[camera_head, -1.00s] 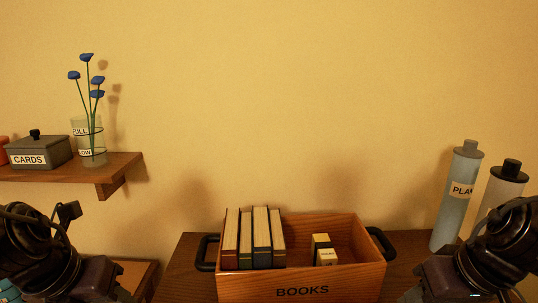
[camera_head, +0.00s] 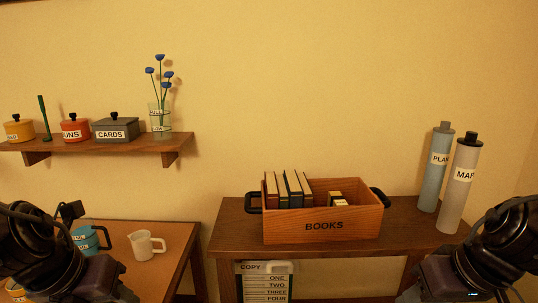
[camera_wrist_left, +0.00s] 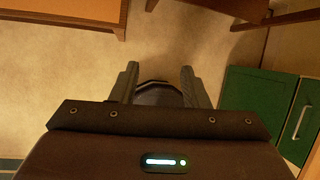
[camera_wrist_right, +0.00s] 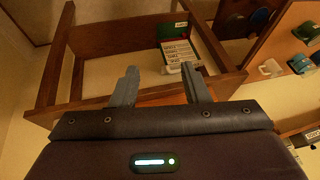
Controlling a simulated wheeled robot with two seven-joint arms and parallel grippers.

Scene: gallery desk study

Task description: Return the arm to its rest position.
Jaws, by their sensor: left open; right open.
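My left arm enters at the lower left of the head view and my right arm at the lower right, both folded close to me. In the left wrist view, my left gripper (camera_wrist_left: 160,78) has its two fingers apart with nothing between them, above bare floor. In the right wrist view, my right gripper (camera_wrist_right: 160,72) also has its fingers apart and is empty; a wooden table frame shows beyond it. The fingertips of both grippers are hard to make out in the head view.
A wooden BOOKS crate (camera_head: 277,226) with several books stands on a dark table (camera_head: 235,226). Two tubes (camera_head: 460,185) stand at its right. A wall shelf (camera_head: 90,146) holds pots and a flower glass. A lower-left desk (camera_head: 165,272) bears a white jug (camera_head: 147,244). A green cabinet (camera_wrist_left: 258,105) is near my left gripper.

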